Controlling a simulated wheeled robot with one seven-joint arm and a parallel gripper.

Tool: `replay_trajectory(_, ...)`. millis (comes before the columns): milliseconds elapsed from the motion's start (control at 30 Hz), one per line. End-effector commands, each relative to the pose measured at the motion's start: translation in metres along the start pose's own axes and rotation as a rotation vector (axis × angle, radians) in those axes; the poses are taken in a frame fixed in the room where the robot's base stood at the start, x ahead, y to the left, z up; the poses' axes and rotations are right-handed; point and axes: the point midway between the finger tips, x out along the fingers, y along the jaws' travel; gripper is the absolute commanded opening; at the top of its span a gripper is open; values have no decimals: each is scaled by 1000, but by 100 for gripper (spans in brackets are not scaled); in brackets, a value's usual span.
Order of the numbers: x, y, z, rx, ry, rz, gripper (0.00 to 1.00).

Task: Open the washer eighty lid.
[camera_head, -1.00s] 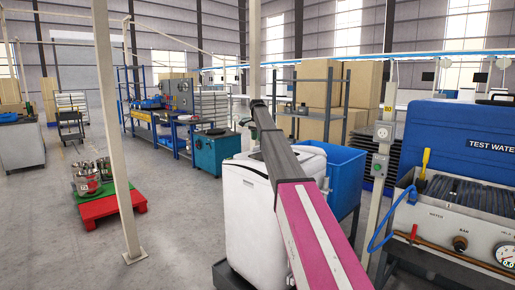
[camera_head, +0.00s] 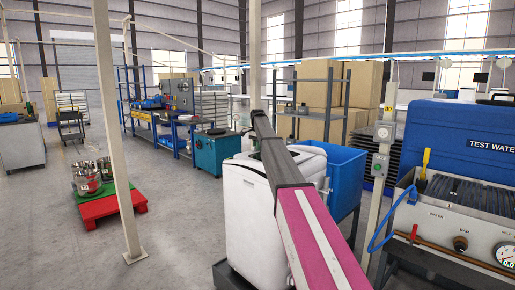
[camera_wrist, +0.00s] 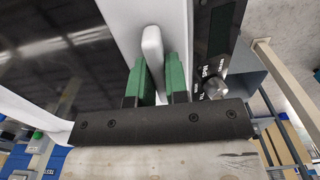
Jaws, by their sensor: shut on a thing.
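The washer (camera_head: 252,232) is a white top-loading machine in the middle of the head view, partly covered by my arm. In the wrist view its lid (camera_wrist: 60,75) is a dark glossy panel with a white border at the left. A white upright handle (camera_wrist: 153,48) stands between the green fingers of my gripper (camera_wrist: 157,70), which is shut on it. The control panel with a silver knob (camera_wrist: 214,87) is just right of the fingers. In the head view my arm hides the gripper, the handle and most of the washer's top.
A blue bin (camera_head: 343,178) stands right behind the washer. A pale post (camera_head: 379,165) with a switch box and a blue test water tank (camera_head: 455,135) are at the right. A red pallet (camera_head: 112,207) with pots lies at the left. The floor between pallet and washer is mostly clear.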

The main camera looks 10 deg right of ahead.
Motion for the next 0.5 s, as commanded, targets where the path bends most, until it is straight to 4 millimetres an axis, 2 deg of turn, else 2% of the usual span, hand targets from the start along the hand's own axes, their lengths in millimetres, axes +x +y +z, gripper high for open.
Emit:
replay_trajectory(267,-22,4,1,1,0,-78,0)
replay_trajectory(500,-71,19,2,1,1,-255,0)
